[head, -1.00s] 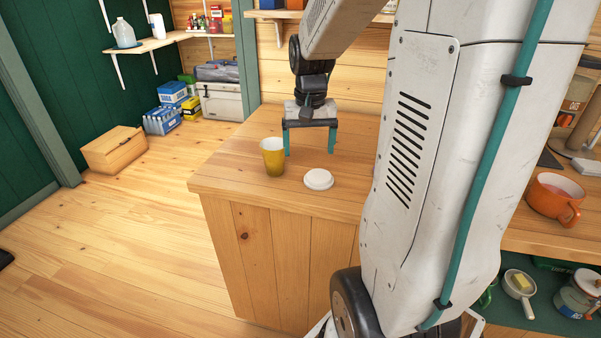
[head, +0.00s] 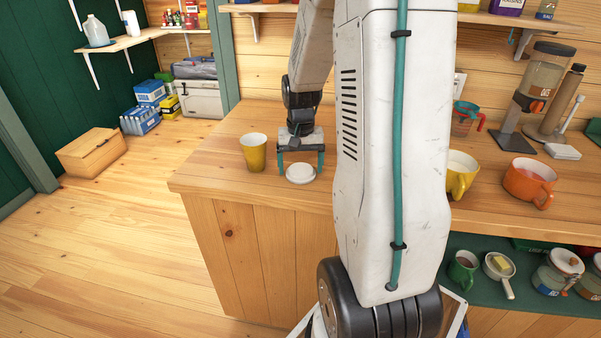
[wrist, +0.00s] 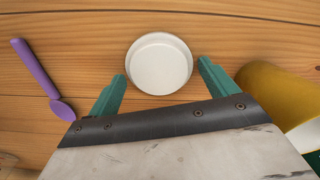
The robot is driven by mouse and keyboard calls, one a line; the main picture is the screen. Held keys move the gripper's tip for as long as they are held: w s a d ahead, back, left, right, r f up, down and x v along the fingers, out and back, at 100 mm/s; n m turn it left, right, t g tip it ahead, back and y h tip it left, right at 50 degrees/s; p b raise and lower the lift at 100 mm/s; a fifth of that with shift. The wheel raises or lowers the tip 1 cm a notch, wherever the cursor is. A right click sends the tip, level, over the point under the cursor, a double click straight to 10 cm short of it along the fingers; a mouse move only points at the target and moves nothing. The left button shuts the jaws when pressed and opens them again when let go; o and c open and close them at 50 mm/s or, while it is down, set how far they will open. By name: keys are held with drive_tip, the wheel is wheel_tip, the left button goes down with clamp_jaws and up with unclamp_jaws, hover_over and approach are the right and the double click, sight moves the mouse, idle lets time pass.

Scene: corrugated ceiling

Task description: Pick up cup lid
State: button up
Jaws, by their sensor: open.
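The white round cup lid (head: 301,174) lies on the wooden counter near its front edge. It also shows in the wrist view (wrist: 159,64), just beyond the fingertips and roughly centred between them. My gripper (head: 301,168) is open and empty, pointing down over the counter just behind the lid, with its teal fingers spread to either side. The fingers also show in the wrist view (wrist: 161,68); neither appears to touch the lid. A yellow cup (head: 254,153) stands upright left of the gripper, and in the wrist view its side (wrist: 276,95) shows at the right edge.
A purple spoon (wrist: 41,75) lies on the counter left of the lid in the wrist view. A yellow mug (head: 461,175) and an orange mug (head: 530,183) stand to the right of my arm. The counter (head: 215,170) is bare left of the yellow cup.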

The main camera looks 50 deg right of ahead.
drive_tip(key=c, duration=0.8)
drive_tip(key=shift+r, duration=0.1)
